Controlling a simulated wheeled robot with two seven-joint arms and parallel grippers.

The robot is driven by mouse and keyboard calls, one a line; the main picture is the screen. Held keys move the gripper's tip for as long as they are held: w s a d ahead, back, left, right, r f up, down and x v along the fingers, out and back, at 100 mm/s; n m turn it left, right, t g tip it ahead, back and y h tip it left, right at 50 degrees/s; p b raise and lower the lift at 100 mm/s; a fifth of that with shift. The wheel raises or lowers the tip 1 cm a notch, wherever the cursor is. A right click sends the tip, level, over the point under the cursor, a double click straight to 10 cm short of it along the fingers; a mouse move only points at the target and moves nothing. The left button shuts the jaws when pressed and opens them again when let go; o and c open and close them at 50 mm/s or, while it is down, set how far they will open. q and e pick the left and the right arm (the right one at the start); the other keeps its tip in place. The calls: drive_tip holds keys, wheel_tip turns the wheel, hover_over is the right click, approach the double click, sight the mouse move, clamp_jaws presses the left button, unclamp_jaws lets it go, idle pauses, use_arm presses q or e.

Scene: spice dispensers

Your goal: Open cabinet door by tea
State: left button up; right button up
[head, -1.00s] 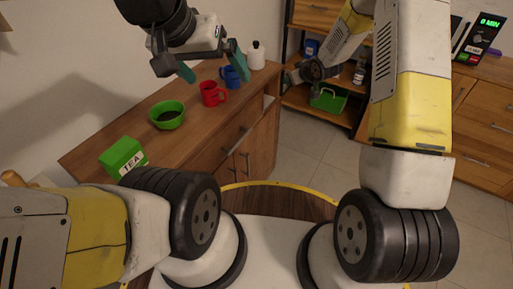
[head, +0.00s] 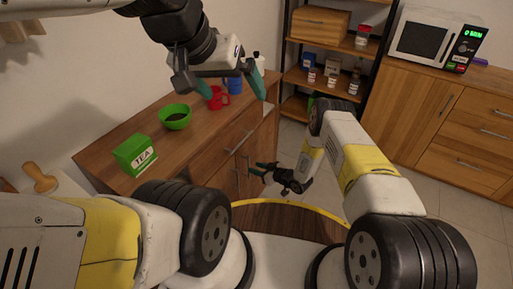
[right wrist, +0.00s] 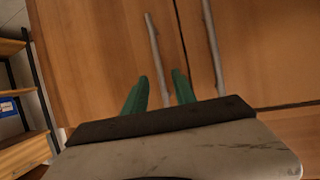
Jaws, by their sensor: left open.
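The green tea box (head: 135,155) stands on the near end of the wooden cabinet's top (head: 160,150). The cabinet front has two shut doors with upright metal handles, seen close in the right wrist view: a left handle (right wrist: 154,50) and a right handle (right wrist: 212,45). My right gripper (head: 258,169) is low in front of the doors. In the right wrist view its green fingers (right wrist: 160,78) are apart, with the left handle running between them in the picture; contact cannot be told. My left gripper (head: 232,92) is open and empty above the far part of the cabinet top.
A green bowl (head: 175,117), red mug (head: 218,99) and blue mug (head: 235,85) stand on the cabinet top. A drawer handle (head: 242,141) is above the doors. A shelf rack (head: 325,77) and a counter with a microwave (head: 431,38) stand beyond. Open floor lies beside the cabinet.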

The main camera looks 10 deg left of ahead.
hover_over(249, 176)
drive_tip(key=shift+w+f, duration=0.15)
drive_tip(key=shift+f, duration=0.4)
drive_tip(key=shift+w+f, duration=0.15)
drive_tip(key=shift+f, duration=0.35)
clamp_jaws()
idle(0.6)
